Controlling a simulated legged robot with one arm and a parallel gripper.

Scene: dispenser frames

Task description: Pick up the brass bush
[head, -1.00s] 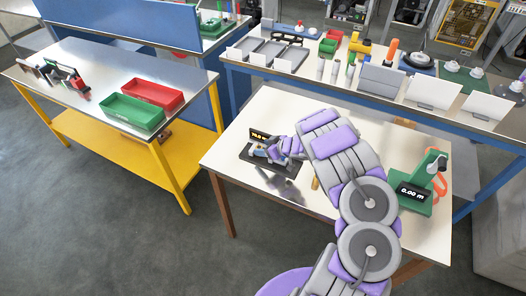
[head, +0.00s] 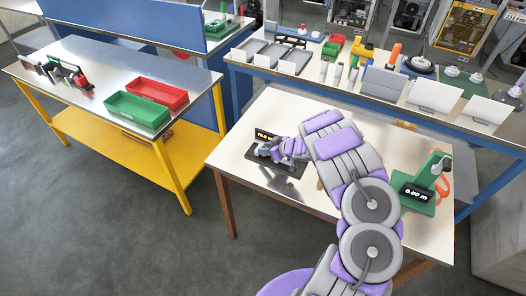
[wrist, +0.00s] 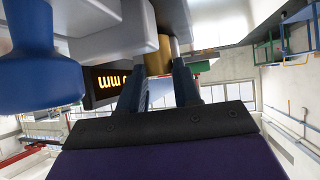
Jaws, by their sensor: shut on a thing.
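The brass bush (wrist: 158,60) is a gold cylinder between my two dark fingers in the wrist view. My gripper (wrist: 158,85) is shut on it, with a finger on each side. Its far end meets a pale grey part of the measuring device, and I cannot tell whether it is clear of it. In the head view my gripper (head: 267,151) is at the dark measuring device (head: 285,167) with an orange lit display, on the white table. The bush cannot be made out there.
A blue knob (wrist: 38,65) is close at the left in the wrist view. A green stand (head: 418,196) with a display is at the right of the white table (head: 240,187). A small tan piece (head: 320,185) lies beside my arm. The front left of the tabletop is clear.

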